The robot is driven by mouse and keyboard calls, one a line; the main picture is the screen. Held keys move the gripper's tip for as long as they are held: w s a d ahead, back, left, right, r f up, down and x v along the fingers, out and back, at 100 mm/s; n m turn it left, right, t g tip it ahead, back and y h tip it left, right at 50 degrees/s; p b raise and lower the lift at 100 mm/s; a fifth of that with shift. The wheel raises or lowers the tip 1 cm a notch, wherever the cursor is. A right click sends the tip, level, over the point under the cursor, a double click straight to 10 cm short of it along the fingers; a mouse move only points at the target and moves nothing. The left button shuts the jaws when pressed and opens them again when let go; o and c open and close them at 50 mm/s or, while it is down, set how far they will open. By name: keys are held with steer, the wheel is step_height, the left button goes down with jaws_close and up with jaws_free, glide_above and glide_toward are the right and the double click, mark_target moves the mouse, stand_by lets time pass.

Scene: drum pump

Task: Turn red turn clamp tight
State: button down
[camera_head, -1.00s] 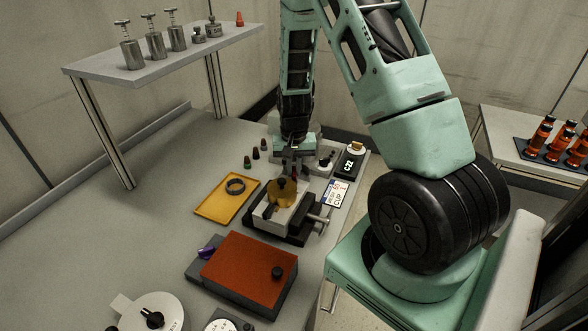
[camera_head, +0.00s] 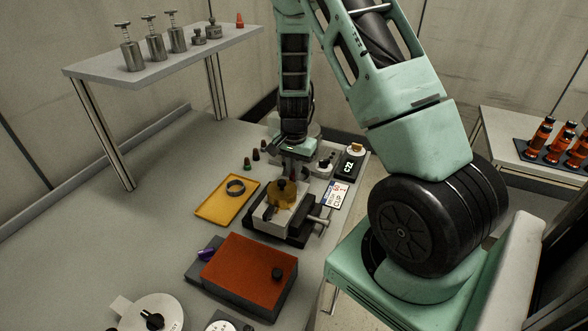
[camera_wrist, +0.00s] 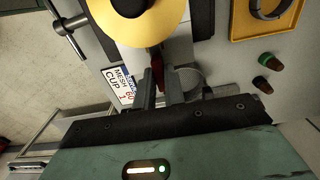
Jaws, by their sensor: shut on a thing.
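The red turn clamp (camera_wrist: 157,73) shows as a dark red piece between the fingers of my gripper (camera_wrist: 162,84) in the wrist view. It sits at the edge of a yellow round part (camera_wrist: 165,40) with a black knob. My gripper is shut on it. In the head view, my gripper (camera_head: 293,169) reaches down behind the yellow round part (camera_head: 283,194), which sits on a pale block in a dark vise (camera_head: 290,236). The clamp is mostly hidden by the fingers, so I cannot tell how far it is turned.
A yellow tray (camera_head: 212,211) holding a dark ring (camera_head: 236,187) lies left of the vise. A label card (camera_head: 337,194) and a device with a lit display (camera_head: 348,166) are at right. A red-topped box (camera_head: 250,268) stands in front. Small colored knobs (camera_head: 248,163) stand behind the tray.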

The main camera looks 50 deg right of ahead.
steer(key=c, duration=1.5)
jaws_free()
step_height(320, 180, up, 18)
steer(key=shift+f+b, duration=0.25)
steer(key=shift+b, duration=0.6)
